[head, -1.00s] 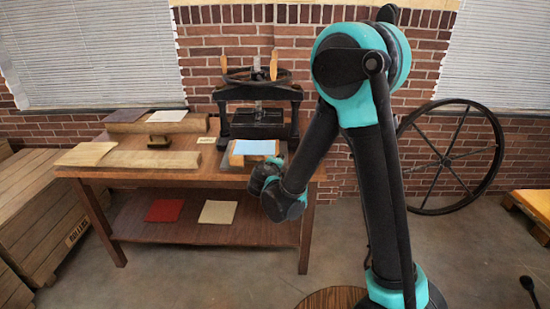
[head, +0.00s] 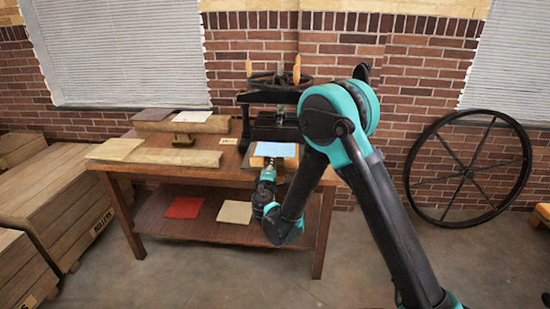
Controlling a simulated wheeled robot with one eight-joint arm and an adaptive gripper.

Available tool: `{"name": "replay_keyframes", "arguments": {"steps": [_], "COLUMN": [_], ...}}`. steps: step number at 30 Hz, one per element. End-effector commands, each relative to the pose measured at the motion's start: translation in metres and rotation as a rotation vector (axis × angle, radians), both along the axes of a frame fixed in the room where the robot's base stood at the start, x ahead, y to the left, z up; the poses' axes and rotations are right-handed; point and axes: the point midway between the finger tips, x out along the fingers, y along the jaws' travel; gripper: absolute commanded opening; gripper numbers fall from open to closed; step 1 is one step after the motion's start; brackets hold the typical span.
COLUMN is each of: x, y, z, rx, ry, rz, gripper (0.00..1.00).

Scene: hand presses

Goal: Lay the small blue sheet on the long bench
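A small light-blue sheet (head: 276,149) lies flat on a wooden block (head: 258,161) at the front of the black hand press (head: 276,118). The press stands at the right end of a long brown wooden bench (head: 224,178) with a lower shelf. My gripper (head: 268,172) is at the bench's front edge, just below and in front of the sheet, pointing towards it. The gripper is small, and its fingers are partly lost against the block. I cannot tell whether they touch the sheet.
A small brass-coloured object (head: 183,140) sits between boards. Red (head: 184,207) and cream (head: 234,212) sheets lie on the shelf. Crates (head: 60,195) stand left.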

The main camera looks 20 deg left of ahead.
Motion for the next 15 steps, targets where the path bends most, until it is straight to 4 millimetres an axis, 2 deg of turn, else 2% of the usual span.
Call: {"name": "replay_keyframes", "arguments": {"steps": [9, 15], "x": [0.039, 0.051], "y": [0.008, 0.012], "z": [0.000, 0.000], "rx": [0.000, 0.001], "ry": [0.000, 0.001], "rz": [-0.003, -0.001], "gripper": [0.16, 0.16]}}
